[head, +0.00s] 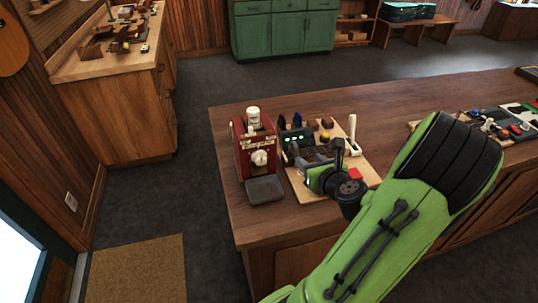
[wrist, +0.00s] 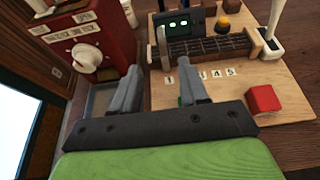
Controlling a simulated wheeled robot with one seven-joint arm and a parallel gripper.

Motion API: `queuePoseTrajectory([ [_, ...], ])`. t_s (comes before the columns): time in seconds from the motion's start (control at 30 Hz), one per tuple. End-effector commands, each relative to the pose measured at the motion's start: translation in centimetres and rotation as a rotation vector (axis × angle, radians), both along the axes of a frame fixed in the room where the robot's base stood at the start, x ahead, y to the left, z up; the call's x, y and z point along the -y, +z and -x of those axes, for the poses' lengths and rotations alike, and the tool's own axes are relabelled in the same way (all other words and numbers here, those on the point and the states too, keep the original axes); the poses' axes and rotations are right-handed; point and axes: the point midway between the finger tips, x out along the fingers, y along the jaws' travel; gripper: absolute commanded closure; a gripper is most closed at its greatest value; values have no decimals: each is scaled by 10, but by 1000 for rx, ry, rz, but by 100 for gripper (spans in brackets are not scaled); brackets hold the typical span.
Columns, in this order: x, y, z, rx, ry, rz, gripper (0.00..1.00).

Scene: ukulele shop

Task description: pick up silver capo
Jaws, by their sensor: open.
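A slim silver-grey upright piece (wrist: 163,47), which looks like the silver capo, stands at the left end of a dark fretted neck piece (wrist: 210,46) in the wrist view. They are on a light wooden board (wrist: 225,92). My gripper (wrist: 160,64) is open, its two grey fingers spread and pointing toward the capo, with nothing between them. The capo appears just beyond the fingertips, apart from them. In the head view my green arm reaches over the board (head: 303,190), and the capo cannot be made out clearly.
A red box with a white knob (head: 258,150) stands left of the board, behind a grey tray (head: 265,190). A dark device with green lights (wrist: 180,22) stands behind the neck piece. A red cube (wrist: 263,99) and white-handled tool (wrist: 271,25) are right.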

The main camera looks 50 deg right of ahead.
Motion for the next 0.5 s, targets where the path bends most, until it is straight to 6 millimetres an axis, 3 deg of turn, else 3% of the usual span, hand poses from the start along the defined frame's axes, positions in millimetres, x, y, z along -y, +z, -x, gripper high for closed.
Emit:
queuePoseTrajectory([
  [0.1,7,-1,-8,14,-11,-14,56],
  [0.5,48,-37,-78,9,-7,-7,56],
])
